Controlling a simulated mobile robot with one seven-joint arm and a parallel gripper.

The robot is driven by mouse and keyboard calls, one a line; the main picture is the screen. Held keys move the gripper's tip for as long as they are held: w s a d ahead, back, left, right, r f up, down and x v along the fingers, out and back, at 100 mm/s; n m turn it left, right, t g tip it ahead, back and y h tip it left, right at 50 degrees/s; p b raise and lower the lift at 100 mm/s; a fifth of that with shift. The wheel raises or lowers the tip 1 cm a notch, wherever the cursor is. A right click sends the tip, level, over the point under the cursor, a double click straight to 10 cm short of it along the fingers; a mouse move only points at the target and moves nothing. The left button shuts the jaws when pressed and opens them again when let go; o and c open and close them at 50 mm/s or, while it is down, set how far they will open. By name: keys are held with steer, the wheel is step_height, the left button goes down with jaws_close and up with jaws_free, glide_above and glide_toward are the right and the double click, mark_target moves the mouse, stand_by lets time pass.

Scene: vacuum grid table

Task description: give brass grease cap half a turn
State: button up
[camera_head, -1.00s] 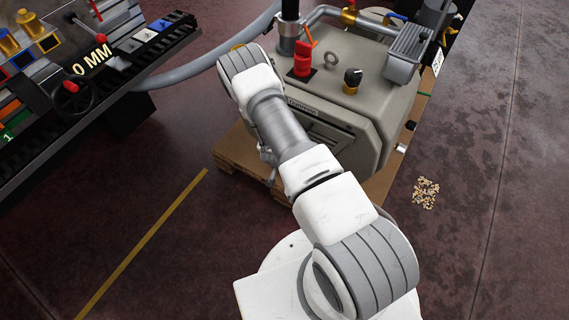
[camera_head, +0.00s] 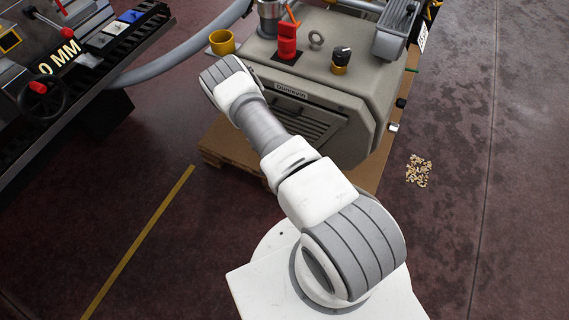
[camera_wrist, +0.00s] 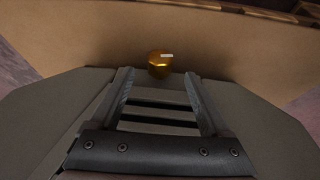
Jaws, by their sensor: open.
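The brass grease cap (camera_wrist: 159,66) shows in the wrist view as a small, shiny gold, faceted piece with a pale mark on its top edge. It stands against a tan surface, just beyond the fingertips and roughly centred between them. My gripper (camera_wrist: 158,80) is open, with its two fingers apart on either side of the line to the cap and nothing between them. In the head view my gripper and this cap cannot be made out; my arm reaches down beside the machine.
The grey machine (camera_head: 345,100) stands on a wooden pallet (camera_head: 225,150). A bench with a handwheel (camera_head: 42,98) is at left. Loose chips (camera_head: 418,170) lie on open floor at right.

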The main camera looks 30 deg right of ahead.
steer(key=b+x, duration=0.2)
steer(key=x, duration=0.4)
jaws_close()
stand_by(0.3)
